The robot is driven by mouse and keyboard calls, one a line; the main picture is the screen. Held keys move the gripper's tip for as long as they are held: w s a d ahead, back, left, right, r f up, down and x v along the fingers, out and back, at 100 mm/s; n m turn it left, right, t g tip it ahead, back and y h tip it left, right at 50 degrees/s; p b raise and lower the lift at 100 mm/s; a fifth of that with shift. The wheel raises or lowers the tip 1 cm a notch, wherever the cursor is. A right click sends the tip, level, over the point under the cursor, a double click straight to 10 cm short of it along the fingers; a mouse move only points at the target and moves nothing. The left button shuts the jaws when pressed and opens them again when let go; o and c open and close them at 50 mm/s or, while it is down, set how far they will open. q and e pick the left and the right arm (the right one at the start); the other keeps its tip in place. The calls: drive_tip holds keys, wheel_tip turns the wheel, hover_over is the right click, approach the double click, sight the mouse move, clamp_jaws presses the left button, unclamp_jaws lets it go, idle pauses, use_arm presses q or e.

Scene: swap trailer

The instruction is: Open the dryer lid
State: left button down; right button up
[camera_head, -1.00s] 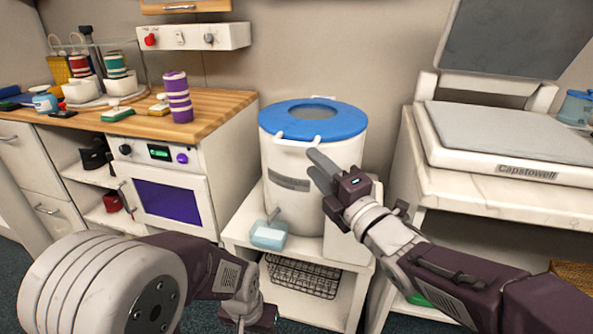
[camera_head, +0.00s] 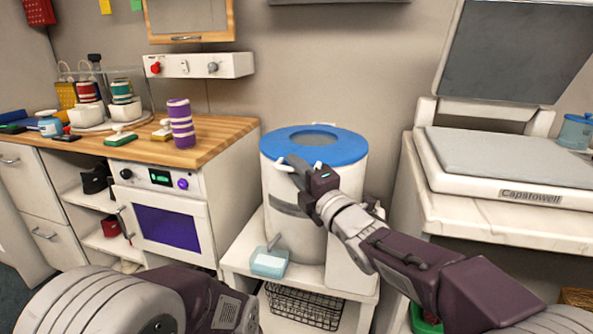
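The dryer (camera_head: 345,197) is a white drum with a blue ring-shaped lid (camera_head: 345,148) and a white handle (camera_head: 283,166) at the lid's front edge. The lid lies flat and closed on top. My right gripper (camera_head: 294,166) is at the handle, its dark fingers overlapping it in the picture. I cannot tell whether the fingers touch or grip the handle. My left arm (camera_head: 170,290) shows at the bottom left; its gripper is out of the picture.
The dryer stands on a white stand with a light blue container (camera_head: 269,262) in front and a wire basket (camera_head: 303,306) below. A wooden counter (camera_head: 190,155) with a purple striped cup (camera_head: 181,122) is left. A white press (camera_head: 515,165) with a raised top is right.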

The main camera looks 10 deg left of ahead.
clamp_jaws()
idle(1.2)
